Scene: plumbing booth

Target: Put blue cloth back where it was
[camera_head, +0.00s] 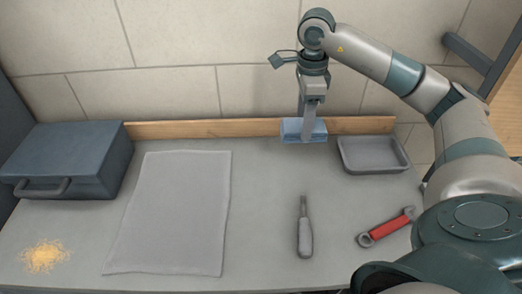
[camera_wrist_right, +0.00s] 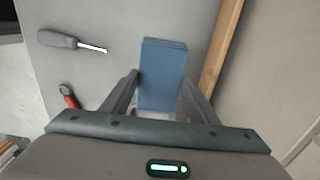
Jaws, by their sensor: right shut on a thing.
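The blue cloth (camera_head: 292,129) is a folded block at the back of the worktop, close to the wooden strip along the wall. My right gripper (camera_head: 311,130) comes down on it from above and is shut on it. In the right wrist view the cloth (camera_wrist_right: 163,75) sticks out from between the two fingers of the gripper (camera_wrist_right: 163,100). I cannot tell whether the cloth touches the worktop. My left gripper is in neither view.
A grey tray (camera_head: 372,168) stands right of the cloth. A screwdriver (camera_head: 305,235) and a red wrench (camera_head: 386,228) lie in front. A grey mat (camera_head: 172,215), a toolbox (camera_head: 68,158) and a pile of yellowish crumbs (camera_head: 45,256) are at the left. The worktop between mat and screwdriver is clear.

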